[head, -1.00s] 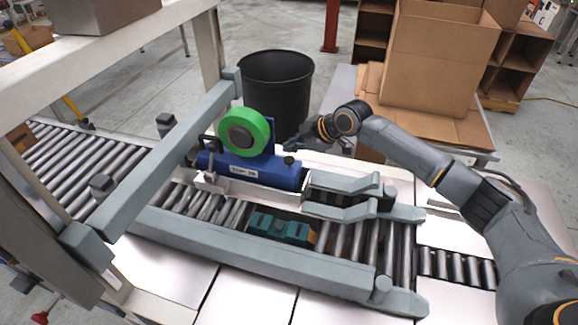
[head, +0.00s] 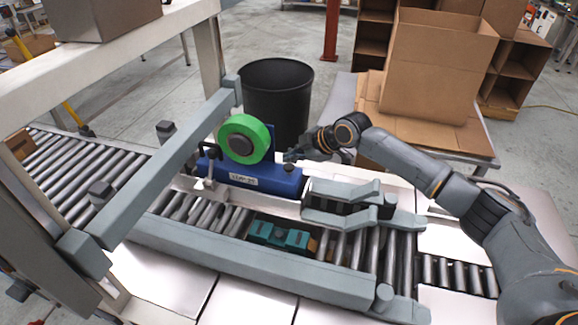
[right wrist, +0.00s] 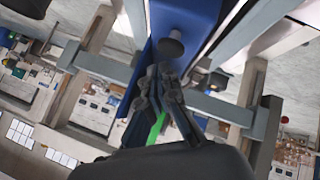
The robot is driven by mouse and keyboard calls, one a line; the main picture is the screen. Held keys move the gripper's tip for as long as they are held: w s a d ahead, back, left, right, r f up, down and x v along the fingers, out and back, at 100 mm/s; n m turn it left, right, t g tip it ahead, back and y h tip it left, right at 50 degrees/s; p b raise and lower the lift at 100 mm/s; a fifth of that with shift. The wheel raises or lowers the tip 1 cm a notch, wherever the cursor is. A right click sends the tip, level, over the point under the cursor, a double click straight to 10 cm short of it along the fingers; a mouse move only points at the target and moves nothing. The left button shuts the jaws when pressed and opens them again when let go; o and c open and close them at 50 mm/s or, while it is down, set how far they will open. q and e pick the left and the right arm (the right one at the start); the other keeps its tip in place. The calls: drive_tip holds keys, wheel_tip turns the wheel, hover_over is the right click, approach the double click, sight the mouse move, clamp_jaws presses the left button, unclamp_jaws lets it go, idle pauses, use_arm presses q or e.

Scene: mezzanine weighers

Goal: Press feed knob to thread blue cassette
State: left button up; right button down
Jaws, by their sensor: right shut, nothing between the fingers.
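The blue cassette (head: 262,180) lies along the far side of the roller conveyor, with a white label on its front and a green tape roll (head: 260,130) standing on it. A small dark knob (head: 288,168) sits at its right end. In the right wrist view the knob (right wrist: 171,45) shows as a dark round stub against the blue body. My right gripper (head: 291,155) is shut and empty, close above and beyond the knob; in the wrist view its fingertips (right wrist: 163,74) lie just below the knob, and contact cannot be told. My left gripper is out of view.
A grey frame bar (head: 170,165) crosses left of the cassette. Grey guide arms (head: 345,190) stand to its right. A teal block (head: 280,236) lies on the rollers in front. A black bin (head: 278,95) stands behind, and cardboard boxes (head: 440,65) lie back right.

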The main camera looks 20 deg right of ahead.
sight(291, 167)
drive_tip(key=shift+f, duration=0.1)
idle(0.5)
drive_tip(key=shift+f, duration=0.3)
drive_tip(key=shift+s+f+b, duration=0.1)
drive_tip(key=shift+f+b, duration=0.6)
drive_tip(key=shift+f, duration=0.3)
idle(0.8)
drive_tip(key=shift+r+p, duration=1)
drive_tip(key=shift+r, duration=0.3)
wheel_tip(291, 167, up, 5)
drive_tip(key=p, duration=0.4)
drive_tip(key=shift+r, duration=0.1)
